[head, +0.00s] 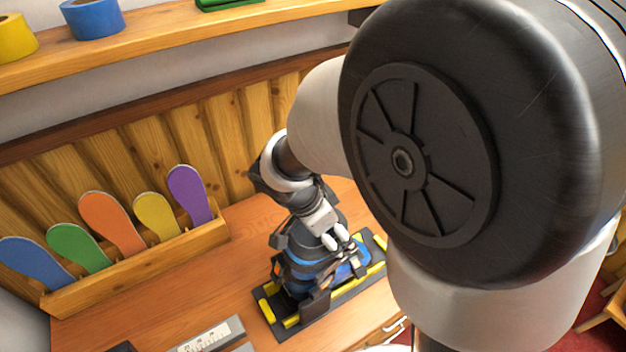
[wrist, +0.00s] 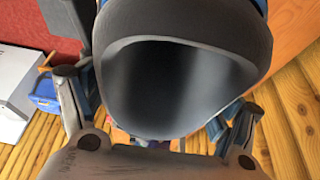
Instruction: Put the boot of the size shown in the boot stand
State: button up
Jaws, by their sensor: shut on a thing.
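My gripper (head: 305,255) is shut on a dark grey boot with blue parts (head: 308,264). In the wrist view the boot (wrist: 180,75) fills the middle, its wide opening facing the camera, with a finger of my gripper (wrist: 160,115) on each side. In the head view the boot is directly over or on the boot stand (head: 341,301), a black plate with yellow bars on the bench. My gripper covers much of the boot, so I cannot tell whether it touches the plate. A size plate (head: 208,336) with a white marked strip lies left of the stand; its marking is too small to read.
A wooden rack (head: 140,268) with several coloured insole shapes stands along the back left of the bench. A shelf (head: 150,42) with tape rolls runs above. The wrist view shows a blue bin (wrist: 42,92) and a white box (wrist: 14,85). Bare bench (head: 235,285) lies between rack and stand.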

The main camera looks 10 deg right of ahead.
jog(key=o, duration=2)
jog(key=shift+o, duration=0.2)
jog(key=shift+f, duration=0.1)
